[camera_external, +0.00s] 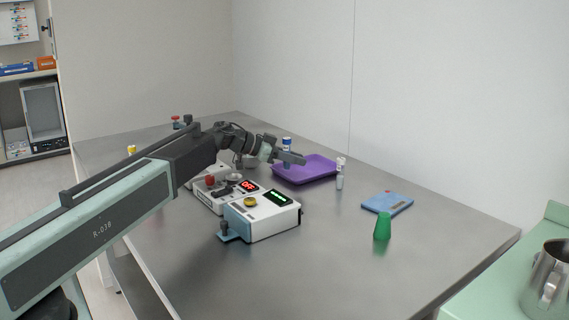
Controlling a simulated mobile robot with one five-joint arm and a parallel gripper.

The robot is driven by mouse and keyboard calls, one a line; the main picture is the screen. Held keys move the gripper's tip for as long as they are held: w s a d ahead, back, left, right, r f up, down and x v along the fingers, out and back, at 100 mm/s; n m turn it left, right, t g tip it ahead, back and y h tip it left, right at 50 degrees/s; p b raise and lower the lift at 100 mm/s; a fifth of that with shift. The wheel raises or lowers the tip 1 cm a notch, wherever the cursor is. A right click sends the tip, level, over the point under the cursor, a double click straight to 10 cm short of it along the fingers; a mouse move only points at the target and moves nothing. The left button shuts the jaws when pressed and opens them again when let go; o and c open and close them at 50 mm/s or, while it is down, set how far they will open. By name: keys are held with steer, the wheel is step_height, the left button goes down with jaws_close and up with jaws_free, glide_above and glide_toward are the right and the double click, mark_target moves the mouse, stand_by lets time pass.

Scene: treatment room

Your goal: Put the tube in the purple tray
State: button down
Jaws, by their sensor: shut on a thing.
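My gripper (291,158) is at the end of the outstretched arm, near the middle of the view. It is shut on a tube with a blue cap (286,143). The tube is upright; its cap shows above the jaws and part of its body just below them. The purple tray (318,170) lies flat on the table. The gripper and tube overlap the tray's left part in this view; I cannot tell how high the tube is above it. The tray's visible part looks empty.
A small clear tube with a white cap (340,178) stands right of the tray. White devices with lit displays (262,222) stand below the gripper. The front right of the table is clear.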

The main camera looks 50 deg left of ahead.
glide_above(314, 170)
steer(key=shift+s+d+f+b, duration=0.15)
steer(key=shift+f+b, duration=0.3)
steer(key=shift+f, duration=0.15)
step_height(314, 170, down, 4)
steer(key=b, duration=0.4)
steer(key=shift+r, duration=0.25)
steer(key=shift+f, duration=0.2)
steer(key=c, duration=1.3)
jaws_free()
steer(key=shift+o, duration=0.2)
steer(key=shift+r, duration=0.1)
